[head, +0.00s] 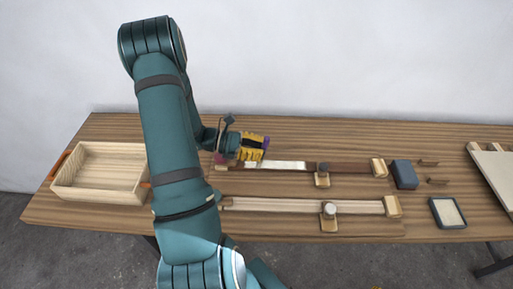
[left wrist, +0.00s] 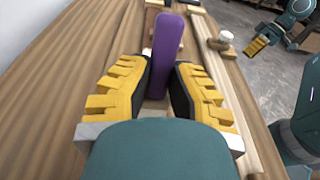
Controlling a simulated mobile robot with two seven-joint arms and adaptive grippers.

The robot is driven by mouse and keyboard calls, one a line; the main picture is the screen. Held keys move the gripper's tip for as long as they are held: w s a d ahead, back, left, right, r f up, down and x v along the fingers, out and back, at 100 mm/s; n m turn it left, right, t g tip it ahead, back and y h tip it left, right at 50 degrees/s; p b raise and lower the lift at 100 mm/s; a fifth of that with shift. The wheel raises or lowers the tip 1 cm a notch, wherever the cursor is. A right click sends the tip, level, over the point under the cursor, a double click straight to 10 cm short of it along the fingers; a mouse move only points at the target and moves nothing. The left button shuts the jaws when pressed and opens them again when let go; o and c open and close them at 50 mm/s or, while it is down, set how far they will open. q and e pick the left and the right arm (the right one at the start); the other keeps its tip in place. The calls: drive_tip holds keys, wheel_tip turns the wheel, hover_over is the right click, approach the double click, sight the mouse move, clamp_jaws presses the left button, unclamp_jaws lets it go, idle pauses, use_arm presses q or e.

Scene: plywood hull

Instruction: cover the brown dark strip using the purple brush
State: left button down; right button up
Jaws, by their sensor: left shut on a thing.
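My left gripper (head: 252,147) is shut on the purple brush (left wrist: 168,50), whose purple handle stands up between the yellow fingers in the left wrist view. The brush's lower end is hidden there. In the head view only bits of purple show beside the fingers, over the left part of the far strip. The brown dark strip (head: 347,168) runs along the far side of the table; its left stretch is whitish (head: 285,165) and its right stretch dark. Whether the bristles touch the strip cannot be seen. My right gripper (left wrist: 258,45) is away from the strip, its opening unclear.
A paler strip (head: 290,205) lies nearer, with a clamp (head: 329,212) at its front. Another clamp (head: 322,177) sits on the dark strip. A dark block (head: 404,174) and a tray (head: 447,212) are at right; a wooden box (head: 100,172) is at left.

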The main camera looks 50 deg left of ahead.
use_arm(q)
drive_tip(key=shift+r+x, duration=0.2)
drive_tip(key=shift+x, duration=0.9)
drive_tip(key=shift+r+x, duration=0.2)
drive_tip(key=shift+x, duration=0.9)
drive_tip(key=shift+w, duration=0.1)
drive_tip(key=shift+x, duration=1.05)
drive_tip(key=shift+w+r, duration=0.1)
drive_tip(key=shift+r, duration=0.1)
drive_tip(key=shift+x, duration=1)
drive_tip(key=shift+d+r, duration=0.1)
drive_tip(key=shift+r, duration=0.05)
drive_tip(key=shift+x, duration=1.05)
